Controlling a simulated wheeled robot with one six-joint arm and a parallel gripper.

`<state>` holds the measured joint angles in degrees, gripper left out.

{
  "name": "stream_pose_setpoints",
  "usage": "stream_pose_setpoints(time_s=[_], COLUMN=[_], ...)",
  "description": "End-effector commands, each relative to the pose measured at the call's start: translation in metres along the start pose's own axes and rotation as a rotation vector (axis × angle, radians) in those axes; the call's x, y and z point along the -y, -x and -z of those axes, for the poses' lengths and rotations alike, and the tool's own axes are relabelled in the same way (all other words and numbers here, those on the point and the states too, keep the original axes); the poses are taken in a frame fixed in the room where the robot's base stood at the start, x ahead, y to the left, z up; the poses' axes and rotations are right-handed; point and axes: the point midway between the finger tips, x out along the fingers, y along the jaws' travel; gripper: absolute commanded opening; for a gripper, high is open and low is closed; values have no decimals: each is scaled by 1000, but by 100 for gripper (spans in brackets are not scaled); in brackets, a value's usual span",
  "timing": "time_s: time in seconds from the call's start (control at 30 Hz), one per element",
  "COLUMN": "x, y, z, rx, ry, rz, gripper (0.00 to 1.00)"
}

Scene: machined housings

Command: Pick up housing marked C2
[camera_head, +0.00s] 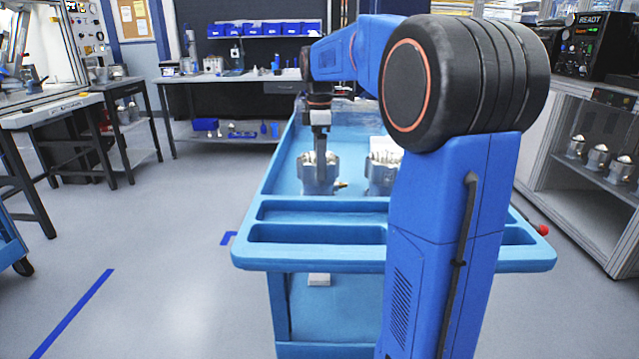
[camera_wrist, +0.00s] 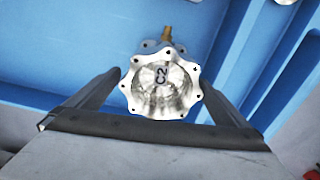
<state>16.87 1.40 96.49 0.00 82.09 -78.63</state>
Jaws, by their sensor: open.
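The housing marked C2 (camera_wrist: 160,88) is a silver metal part with a scalloped flange and small bolt holes. Its C2 mark faces the wrist camera. In the head view the housing under my gripper (camera_head: 317,178) stands on the blue cart. My gripper (camera_wrist: 160,100) is open, with one dark finger on each side of the C2 housing in the wrist view. Whether the fingers touch it cannot be told. In the head view my gripper (camera_head: 320,155) points down over the housing and hides part of it.
A second housing (camera_head: 382,175) stands close to the right on the blue cart (camera_head: 285,207), partly hidden by my arm. A brass fitting (camera_wrist: 167,34) shows behind the C2 housing. The cart's raised rim surrounds them. A shelf with several housings (camera_head: 598,158) stands at right.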

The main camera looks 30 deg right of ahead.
Motion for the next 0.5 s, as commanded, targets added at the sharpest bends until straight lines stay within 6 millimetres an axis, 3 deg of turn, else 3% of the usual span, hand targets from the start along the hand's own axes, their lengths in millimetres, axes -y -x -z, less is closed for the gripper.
stream_pose_setpoints(time_s=[0.3, 0.5], x=[3, 3], y=[-40, -49], z=[0, 0], rx=[0, 0], ry=[0, 0], rz=[2, 1], gripper=[100, 100])
